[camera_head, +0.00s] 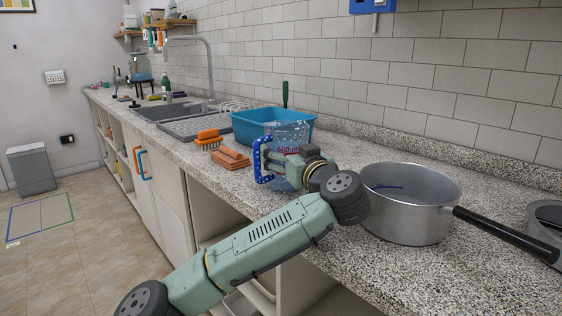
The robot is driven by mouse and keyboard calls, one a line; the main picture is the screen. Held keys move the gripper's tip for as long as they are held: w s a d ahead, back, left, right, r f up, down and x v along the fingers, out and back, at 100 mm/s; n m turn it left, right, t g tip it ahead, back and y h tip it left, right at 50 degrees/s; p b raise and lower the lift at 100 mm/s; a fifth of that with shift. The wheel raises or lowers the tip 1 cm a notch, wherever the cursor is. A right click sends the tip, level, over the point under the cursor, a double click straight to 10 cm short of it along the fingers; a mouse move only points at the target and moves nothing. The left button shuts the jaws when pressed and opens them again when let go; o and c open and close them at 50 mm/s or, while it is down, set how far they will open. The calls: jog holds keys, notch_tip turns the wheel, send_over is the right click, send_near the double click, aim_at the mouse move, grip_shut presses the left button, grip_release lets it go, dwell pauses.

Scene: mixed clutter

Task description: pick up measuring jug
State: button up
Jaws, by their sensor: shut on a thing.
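The measuring jug (287,131) is clear, with red markings and a blue handle (258,160) on its left side. It is upright over the counter, between the blue basin and the pot. My gripper (284,163) is shut on the jug from the right, and my arm comes in from below in front of the counter. My gripper and wrist hide the jug's lower right part. I cannot tell whether its base touches the counter.
A grey pot (408,222) with a black handle stands close to the right of my wrist. A blue basin (246,127) is behind the jug. An orange brush (209,140) and brown blocks (231,159) lie to its left. The tiled wall (440,75) bounds the back.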

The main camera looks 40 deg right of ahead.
jog(key=c, duration=1.2)
jog(key=shift+r, duration=0.1)
jog(key=shift+r, duration=0.1)
jog(key=shift+r+b, duration=0.35)
jog(key=shift+r, duration=1.2)
send_near(288, 137)
jog(key=w+a, duration=0.1)
jog(key=w, duration=0.1)
jog(key=w+a, duration=0.2)
jog(key=shift+w+a+r, duration=0.1)
jog(key=shift+w+r, duration=0.15)
jog(key=shift+w, duration=0.05)
jog(key=shift+s+a+f+p, duration=0.15)
jog(key=shift+s+a+p, duration=0.2)
jog(key=shift+a+p, duration=0.35)
jog(key=shift+s+a, duration=0.8)
jog(key=shift+a, duration=0.15)
